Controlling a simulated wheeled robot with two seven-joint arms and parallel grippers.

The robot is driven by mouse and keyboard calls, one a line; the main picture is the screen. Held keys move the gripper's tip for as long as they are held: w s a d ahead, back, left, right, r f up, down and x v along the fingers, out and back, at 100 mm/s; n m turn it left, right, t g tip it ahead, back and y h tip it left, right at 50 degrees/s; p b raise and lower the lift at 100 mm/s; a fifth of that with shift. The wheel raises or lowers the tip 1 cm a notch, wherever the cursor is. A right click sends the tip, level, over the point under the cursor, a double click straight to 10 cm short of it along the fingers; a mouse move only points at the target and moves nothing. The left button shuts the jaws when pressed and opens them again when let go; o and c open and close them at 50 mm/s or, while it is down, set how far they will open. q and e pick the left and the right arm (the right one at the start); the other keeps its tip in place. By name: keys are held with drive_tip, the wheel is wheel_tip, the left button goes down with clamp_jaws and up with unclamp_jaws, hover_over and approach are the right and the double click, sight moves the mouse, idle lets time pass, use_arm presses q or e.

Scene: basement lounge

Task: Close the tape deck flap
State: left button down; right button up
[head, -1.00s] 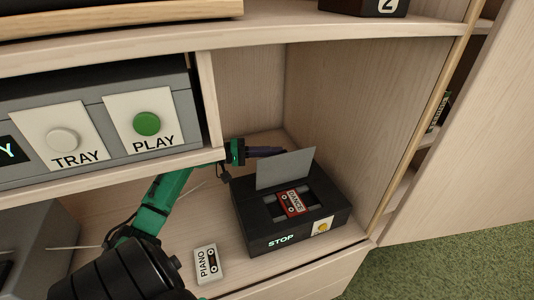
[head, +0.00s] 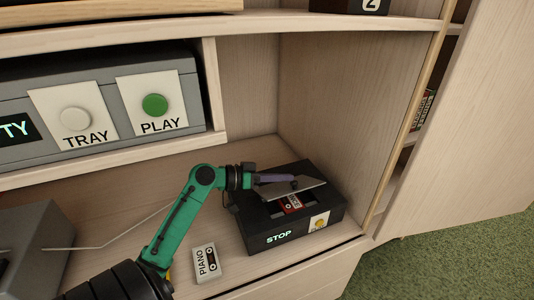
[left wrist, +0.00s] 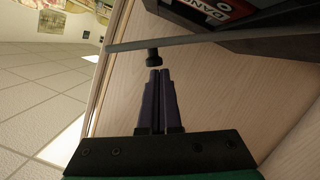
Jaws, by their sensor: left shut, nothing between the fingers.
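The black tape deck (head: 310,232) sits on the shelf, with a STOP label on its front. Its grey flap (head: 312,190) is tilted low over the well, partly open. Under it shows part of the red DANCE cassette (head: 290,203). My left gripper (head: 288,178) is shut and empty, its fingers lying over the flap's upper side. In the left wrist view the flap (left wrist: 215,38) is nearly edge-on, and a small dark knob (left wrist: 153,57) on it is right at my fingertips (left wrist: 159,72); I cannot tell whether they touch. My right gripper is not in view.
A white PIANO cassette (head: 207,262) lies on the shelf left of the deck. A grey player with TRAY and PLAY buttons (head: 155,105) stands in the upper left compartment. The cabinet's side wall (head: 345,110) is close right of the deck.

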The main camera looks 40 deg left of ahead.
sight(279, 194)
use_arm(q)
drive_tip(key=d+f+m, duration=0.1)
drive_tip(key=s+d+f+m+y+b, duration=0.1)
drive_tip(key=shift+f+b, duration=0.3)
drive_tip(key=shift+s+d+f+b, duration=0.15)
drive_tip(key=shift+d+f+b, duration=0.15)
drive_tip(key=shift+f, duration=0.25)
use_arm(e)
drive_tip(key=w+a+r, duration=0.1)
drive_tip(key=w+r, duration=0.2)
drive_tip(key=r, duration=0.1)
drive_tip(key=shift+w+r, duration=0.2)
drive_tip(key=shift+r, duration=0.2)
drive_tip(key=shift+a, duration=0.1)
